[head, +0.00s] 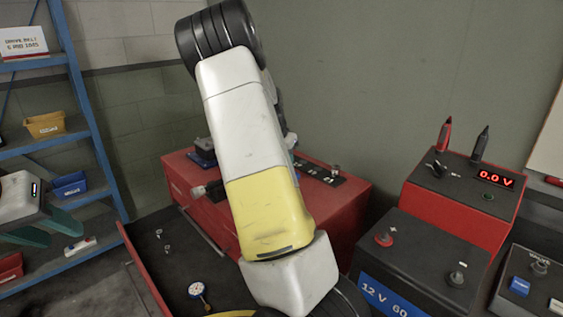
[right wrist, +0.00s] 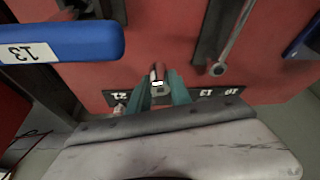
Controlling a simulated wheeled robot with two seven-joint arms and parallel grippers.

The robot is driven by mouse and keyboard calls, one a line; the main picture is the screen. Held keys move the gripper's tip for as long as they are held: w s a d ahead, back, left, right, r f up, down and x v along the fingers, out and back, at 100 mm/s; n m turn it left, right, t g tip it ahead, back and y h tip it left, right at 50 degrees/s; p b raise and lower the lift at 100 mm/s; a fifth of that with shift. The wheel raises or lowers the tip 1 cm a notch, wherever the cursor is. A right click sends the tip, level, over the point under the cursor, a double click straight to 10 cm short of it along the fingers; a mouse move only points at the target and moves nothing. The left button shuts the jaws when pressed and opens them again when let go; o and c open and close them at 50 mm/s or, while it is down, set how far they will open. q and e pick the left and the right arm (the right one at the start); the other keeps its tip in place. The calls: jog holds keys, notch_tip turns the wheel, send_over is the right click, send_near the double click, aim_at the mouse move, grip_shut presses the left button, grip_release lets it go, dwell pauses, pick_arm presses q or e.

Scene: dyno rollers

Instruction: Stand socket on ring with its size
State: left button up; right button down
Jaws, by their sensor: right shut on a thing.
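My right gripper (right wrist: 160,88) is shut on a small grey metal socket (right wrist: 161,91) with a white label on its side. It holds the socket over the red chest top, close to a black strip (right wrist: 193,94) with size labels that seem to read 12, 13 and 10. I cannot tell whether the socket touches the strip. In the head view my right arm hides the right gripper and part of the strip (head: 309,170). My left gripper (head: 42,232) is open and empty at the left edge, its green fingers apart.
The red chest (head: 336,205) carries the strip. A wrench (right wrist: 232,40) and a blue piece marked 13 (right wrist: 60,42) show in the wrist view. A dial gauge (head: 197,289) lies in the dark drawer. A battery (head: 418,258) and red tester (head: 464,205) stand right. Blue shelves (head: 95,150) stand left.

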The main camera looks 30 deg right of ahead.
send_over(315, 167)
jog(key=a, duration=0.1)
jog(key=shift+s+a+f, duration=0.1)
jog(key=shift+s+f, duration=0.35)
jog(key=shift+f, duration=2)
jog(key=shift+f, duration=0.15)
jog(key=c, duration=1.2)
grip_release()
